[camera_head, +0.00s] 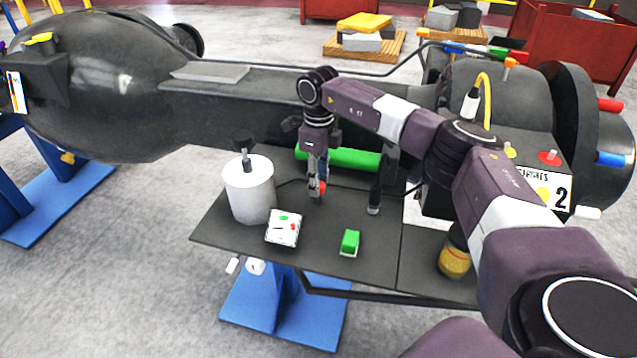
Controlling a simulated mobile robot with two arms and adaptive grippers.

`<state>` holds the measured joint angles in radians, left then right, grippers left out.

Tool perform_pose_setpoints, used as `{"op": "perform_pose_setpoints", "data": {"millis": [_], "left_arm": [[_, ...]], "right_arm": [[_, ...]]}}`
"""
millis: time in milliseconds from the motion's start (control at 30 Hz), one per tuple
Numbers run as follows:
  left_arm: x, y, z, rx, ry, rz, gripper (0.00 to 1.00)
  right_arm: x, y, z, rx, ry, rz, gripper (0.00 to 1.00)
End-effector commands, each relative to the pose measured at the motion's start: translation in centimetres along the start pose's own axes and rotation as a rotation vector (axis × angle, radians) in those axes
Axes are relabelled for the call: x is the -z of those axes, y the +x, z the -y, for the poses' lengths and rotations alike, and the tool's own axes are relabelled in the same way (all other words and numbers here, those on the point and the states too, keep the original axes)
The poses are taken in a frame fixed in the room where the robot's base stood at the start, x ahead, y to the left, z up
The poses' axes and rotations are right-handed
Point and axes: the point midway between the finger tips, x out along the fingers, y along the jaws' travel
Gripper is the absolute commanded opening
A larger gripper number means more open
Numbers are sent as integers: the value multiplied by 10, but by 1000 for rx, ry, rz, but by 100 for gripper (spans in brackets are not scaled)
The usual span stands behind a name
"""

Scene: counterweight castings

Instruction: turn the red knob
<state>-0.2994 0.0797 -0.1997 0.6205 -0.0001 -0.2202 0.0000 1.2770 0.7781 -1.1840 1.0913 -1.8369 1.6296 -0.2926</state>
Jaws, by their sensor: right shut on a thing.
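The red knob (322,187) is a small red piece low over the dark grey shelf (330,215), mostly hidden by the fingers around it. My right gripper (318,187) reaches down from above and is shut on it. How far the knob is turned cannot be told. My left gripper is not in view.
A white canister (249,190) and a white box with coloured marks (284,228) stand left of the gripper. A green block (349,242) lies in front, and a green cylinder (345,159) behind. A yellow jar (455,258) stands right. A red disc (549,157) sits on the casting.

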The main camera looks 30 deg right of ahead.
Motion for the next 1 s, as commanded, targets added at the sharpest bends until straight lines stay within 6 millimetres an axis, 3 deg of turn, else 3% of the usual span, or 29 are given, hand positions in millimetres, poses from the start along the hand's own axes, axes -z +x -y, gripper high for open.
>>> {"op": "perform_pose_setpoints", "data": {"millis": [567, 600, 700, 1000], "left_arm": [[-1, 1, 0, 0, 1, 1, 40], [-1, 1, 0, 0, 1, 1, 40], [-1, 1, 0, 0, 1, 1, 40], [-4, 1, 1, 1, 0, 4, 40]], "right_arm": [[-1, -2, 1, 2, -29, 3, 5], [-1, -2, 1, 2, -29, 3, 34], [-1, -1, 1, 2, -29, 3, 45], [0, -1, 0, 1, -29, 1, 47]]}}
